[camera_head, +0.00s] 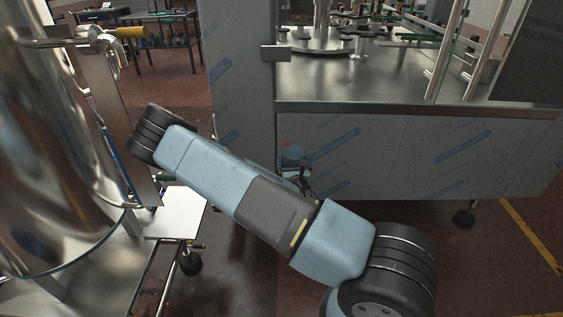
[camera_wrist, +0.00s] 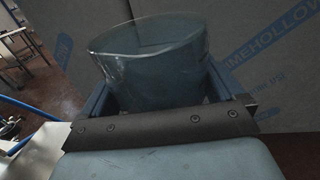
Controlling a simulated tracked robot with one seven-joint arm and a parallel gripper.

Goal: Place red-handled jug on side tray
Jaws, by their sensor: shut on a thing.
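The jug (camera_wrist: 150,60) is clear, with a wide open rim and a spout. In the wrist view it sits between the two fingers of my gripper (camera_wrist: 163,92), which is shut on it. No red handle shows in that view. In the head view a small bluish jug shape (camera_head: 292,157) with a red spot at its top shows just past my arm, which hides most of my gripper there. The side tray (camera_head: 176,214), a flat pale metal plate, is at the left beside the large steel vessel, apart from the jug. Its visible top is bare.
The large steel vessel (camera_head: 55,150) fills the left, with pipes and a yellow-handled valve (camera_head: 131,32). A film-wrapped filler cabinet (camera_head: 400,155) stands close behind the jug. A caster (camera_head: 190,262) is below the tray. Open floor (camera_head: 225,280) lies right of the tray.

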